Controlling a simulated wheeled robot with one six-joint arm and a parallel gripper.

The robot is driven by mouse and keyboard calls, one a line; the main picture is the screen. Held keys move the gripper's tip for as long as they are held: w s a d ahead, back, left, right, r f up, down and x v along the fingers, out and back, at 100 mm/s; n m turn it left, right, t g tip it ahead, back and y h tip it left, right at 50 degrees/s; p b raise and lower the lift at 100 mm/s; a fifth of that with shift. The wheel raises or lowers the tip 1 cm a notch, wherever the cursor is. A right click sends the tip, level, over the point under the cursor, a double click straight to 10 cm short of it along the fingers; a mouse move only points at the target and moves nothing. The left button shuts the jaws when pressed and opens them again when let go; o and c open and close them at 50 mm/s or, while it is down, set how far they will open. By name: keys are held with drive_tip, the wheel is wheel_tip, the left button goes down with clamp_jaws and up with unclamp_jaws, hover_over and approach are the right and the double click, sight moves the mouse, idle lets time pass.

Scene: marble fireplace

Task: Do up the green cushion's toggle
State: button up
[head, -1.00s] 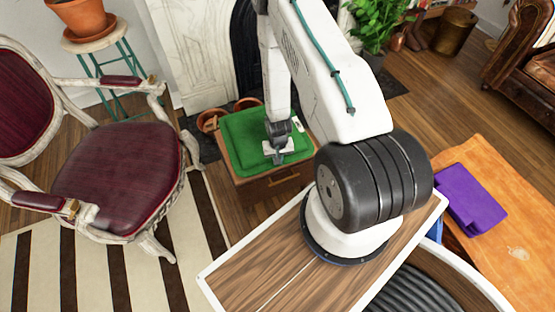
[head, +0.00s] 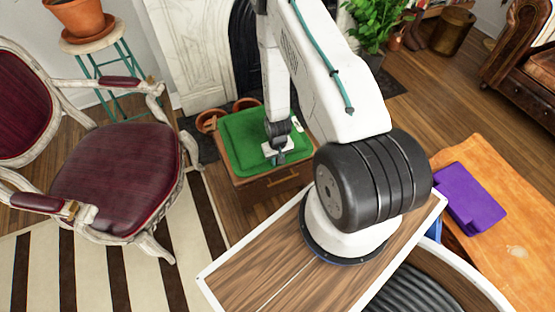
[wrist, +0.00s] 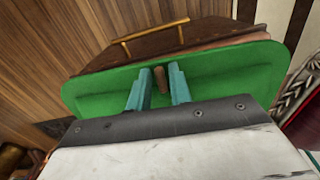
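The green cushion (head: 247,128) lies on a small wooden chest in front of the fireplace; it also fills much of the wrist view (wrist: 98,96). A brown toggle (wrist: 161,82) stands out from the cushion in the wrist view. My gripper (wrist: 160,72) has its teal fingers on either side of the toggle, with a narrow gap showing on each side. My gripper (head: 280,160) is over the front part of the cushion in the head view, where the toggle cannot be made out. Any loop or slit for the toggle is hidden or too small to tell.
The wooden chest (head: 262,187) has a brass handle. Terracotta pots (head: 209,121) sit behind it. A red armchair (head: 118,175) stands to the left. A purple folded cloth (head: 468,198) lies on an orange-covered surface (head: 505,235) to the right.

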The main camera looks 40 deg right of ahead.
wheel_tip(320, 180, up, 8)
drive_tip(key=shift+f, duration=0.1)
idle(0.6)
drive_tip(key=shift+s, duration=0.1)
idle(0.3)
drive_tip(key=shift+s+a+g, duration=0.15)
drive_tip(key=shift+s+g, duration=0.15)
drive_tip(key=shift+s, duration=0.05)
drive_tip(key=s+a+r+g, duration=0.1)
drive_tip(key=s+a+r, duration=0.2)
drive_tip(key=r, duration=0.9)
drive_tip(key=s+a+r+n+g, duration=0.1)
drive_tip(key=s+a+r, duration=0.15)
drive_tip(key=r, duration=0.85)
drive_tip(key=s+a+r+g, duration=0.1)
drive_tip(key=s+a+r, duration=0.2)
drive_tip(key=r, duration=0.9)
drive_tip(key=s+a+r+n+t, duration=0.1)
drive_tip(key=s+a+r+t, duration=0.1)
drive_tip(key=s+r, duration=0.3)
drive_tip(key=s+a+r+n+t, duration=0.1)
drive_tip(key=s+a+r+t, duration=0.2)
drive_tip(key=r, duration=0.9)
drive_tip(key=shift+s+a+r+n, duration=0.3)
drive_tip(key=shift+s+a+n, duration=0.1)
drive_tip(key=shift+s+a, duration=0.5)
